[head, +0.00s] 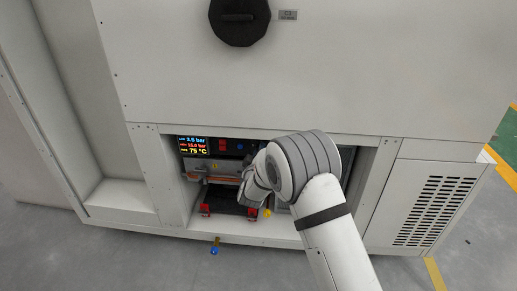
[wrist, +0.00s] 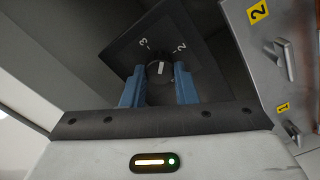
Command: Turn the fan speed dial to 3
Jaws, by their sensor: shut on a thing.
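The fan speed dial (wrist: 160,70) is a small black knob with a white line, on a dark panel (wrist: 189,62). The marks "3" (wrist: 144,44) and "2" (wrist: 180,47) stand at its upper left and upper right in the wrist view. The white line looks near upright in the picture, not clearly lined up with either mark. My gripper (wrist: 160,88) has its two blue fingers on either side of the dial, shut on it. In the head view my arm hides the dial.
A metal panel with levers labelled "2" (wrist: 258,12) and "1" (wrist: 283,107) stands close on the right in the wrist view. In the head view, a lit display (head: 193,146) reads 75 °C inside the recess, above a tray with red parts (head: 205,209). Cabinet walls frame the recess.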

